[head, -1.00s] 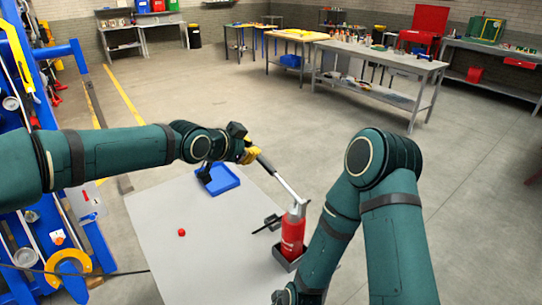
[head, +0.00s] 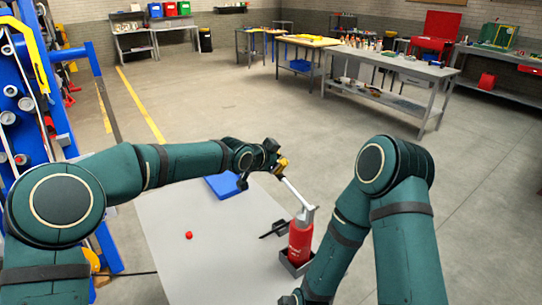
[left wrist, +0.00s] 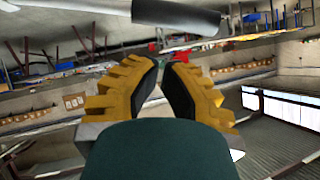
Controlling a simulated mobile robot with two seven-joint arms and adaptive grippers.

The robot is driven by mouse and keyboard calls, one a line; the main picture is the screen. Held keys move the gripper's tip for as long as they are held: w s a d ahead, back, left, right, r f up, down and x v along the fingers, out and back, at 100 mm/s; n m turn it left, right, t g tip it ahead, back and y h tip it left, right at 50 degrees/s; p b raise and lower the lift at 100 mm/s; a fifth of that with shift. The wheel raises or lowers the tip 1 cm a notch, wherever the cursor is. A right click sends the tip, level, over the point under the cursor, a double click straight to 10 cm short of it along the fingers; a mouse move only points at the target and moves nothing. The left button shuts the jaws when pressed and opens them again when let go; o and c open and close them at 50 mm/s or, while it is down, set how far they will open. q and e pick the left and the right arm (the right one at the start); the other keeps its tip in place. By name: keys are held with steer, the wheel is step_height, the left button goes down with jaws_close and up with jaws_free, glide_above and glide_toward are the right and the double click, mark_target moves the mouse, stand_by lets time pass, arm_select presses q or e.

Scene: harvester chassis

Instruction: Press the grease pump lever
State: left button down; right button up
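The grease pump (head: 300,241) is a red cylinder with a grey head, upright in a dark holder at the right side of a light grey tabletop (head: 200,265). Its silver lever (head: 294,192) slants up and left from the head. My left gripper (head: 282,164) is at the lever's upper end and hides the dark handle. In the left wrist view the handle (left wrist: 176,15) lies just past the yellow fingertips (left wrist: 163,62), not between them. The fingertips nearly meet; contact with the handle is unclear. My right gripper (head: 290,298) is low at the picture's bottom edge, mostly hidden.
A blue tray (head: 222,186) lies at the tabletop's back, partly behind my left forearm. A small red ball (head: 189,235) lies on the clear left part. A blue rack (head: 85,120) stands at the left. Workbenches (head: 390,75) stand far back, with open floor between.

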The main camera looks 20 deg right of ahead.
arm_select(q)
steer(key=shift+w+f, duration=0.25)
steer(key=shift+f, duration=0.35)
steer(key=shift+w+f, duration=0.2)
steer(key=shift+f, duration=0.35)
steer(key=shift+a, duration=0.1)
